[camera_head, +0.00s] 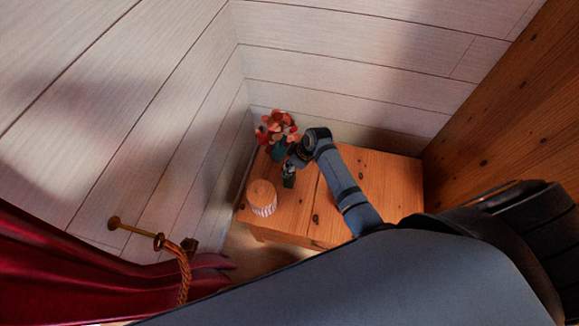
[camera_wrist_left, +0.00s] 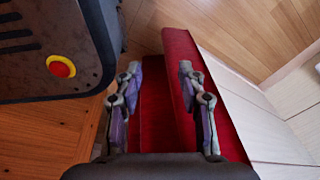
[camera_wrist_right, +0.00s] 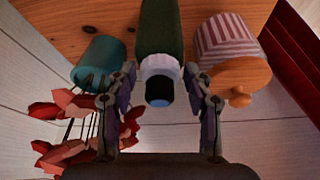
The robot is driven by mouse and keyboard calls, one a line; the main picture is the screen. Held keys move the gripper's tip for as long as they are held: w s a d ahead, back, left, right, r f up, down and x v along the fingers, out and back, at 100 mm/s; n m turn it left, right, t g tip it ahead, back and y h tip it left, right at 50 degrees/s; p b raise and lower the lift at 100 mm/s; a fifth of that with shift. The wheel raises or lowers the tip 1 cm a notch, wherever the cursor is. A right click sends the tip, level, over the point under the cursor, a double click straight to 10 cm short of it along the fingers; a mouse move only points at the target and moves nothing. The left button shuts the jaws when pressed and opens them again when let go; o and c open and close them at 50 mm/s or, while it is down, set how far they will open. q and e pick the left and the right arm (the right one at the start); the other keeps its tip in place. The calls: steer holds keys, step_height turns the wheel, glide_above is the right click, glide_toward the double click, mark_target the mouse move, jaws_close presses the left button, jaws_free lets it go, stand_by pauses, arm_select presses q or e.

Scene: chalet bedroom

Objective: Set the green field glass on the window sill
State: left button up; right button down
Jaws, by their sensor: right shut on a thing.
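The green field glass (camera_wrist_right: 160,30) is a dark green tube with a white ring and a dark end, seen in the right wrist view. My right gripper (camera_wrist_right: 161,80) is shut on it, with a finger on each side of the ring. In the head view my right gripper (camera_head: 293,163) is over the wooden table, between a vase and a jar. My left gripper (camera_wrist_left: 160,78) is open and empty, pointing toward a red curtain and the floor. It does not show in the head view. I see no window sill in these views.
On the wooden table (camera_head: 377,185) stand a teal vase (camera_wrist_right: 97,62) with red flowers (camera_head: 276,128) and a striped jar (camera_head: 263,206) with a wooden lid, close beside the field glass. The red curtain (camera_head: 70,262) and a brass tieback (camera_head: 150,236) are at left. The table's right part is clear.

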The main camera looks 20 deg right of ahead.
steer(key=shift+f, duration=0.45)
steer(key=c, duration=0.6)
jaws_free()
steer(key=shift+o, duration=0.2)
steer(key=shift+r, duration=0.1)
